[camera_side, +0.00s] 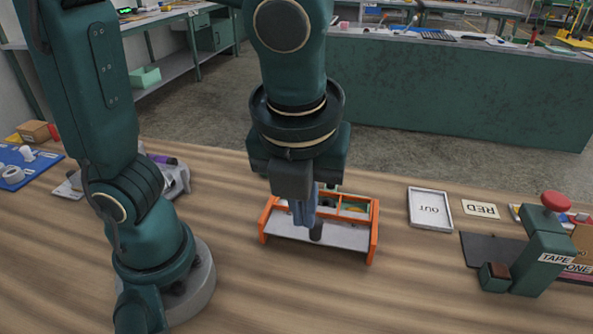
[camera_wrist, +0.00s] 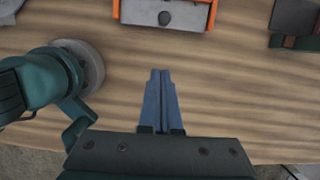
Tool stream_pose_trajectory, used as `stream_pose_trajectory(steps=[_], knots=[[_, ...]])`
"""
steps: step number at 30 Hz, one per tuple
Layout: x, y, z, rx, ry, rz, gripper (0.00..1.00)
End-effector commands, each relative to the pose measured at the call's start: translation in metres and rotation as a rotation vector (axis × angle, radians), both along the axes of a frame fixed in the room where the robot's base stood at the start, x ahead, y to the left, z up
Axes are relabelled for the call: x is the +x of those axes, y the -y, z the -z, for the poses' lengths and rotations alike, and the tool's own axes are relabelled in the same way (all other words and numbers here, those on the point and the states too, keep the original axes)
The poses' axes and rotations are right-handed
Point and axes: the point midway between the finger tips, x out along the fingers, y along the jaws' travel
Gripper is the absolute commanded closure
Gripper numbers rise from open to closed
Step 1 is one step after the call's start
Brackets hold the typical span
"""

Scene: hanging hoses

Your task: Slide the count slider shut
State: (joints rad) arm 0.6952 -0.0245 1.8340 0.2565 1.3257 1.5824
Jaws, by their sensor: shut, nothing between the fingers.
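In the wrist view my gripper's tips (camera_wrist: 160,72) are apart from the knob. Their height above the box is hard to judge.
A white OUT tray (camera_side: 430,209) and a RED card (camera_side: 481,209) lie right of the box. The wooden table in front of the box is clear.

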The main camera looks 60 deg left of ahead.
Motion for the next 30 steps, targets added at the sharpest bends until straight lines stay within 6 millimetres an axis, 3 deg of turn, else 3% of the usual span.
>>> stream_pose_trajectory(steps=[8, 21, 30], knots=[[0.000, 0.000, 0.019, 0.000, -0.002, 0.019, 1.00], [0.013, -0.015, 0.100, 0.001, -0.007, 0.016, 1.00], [0.039, -0.037, 0.096, -0.005, 0.003, 0.014, 1.00]])
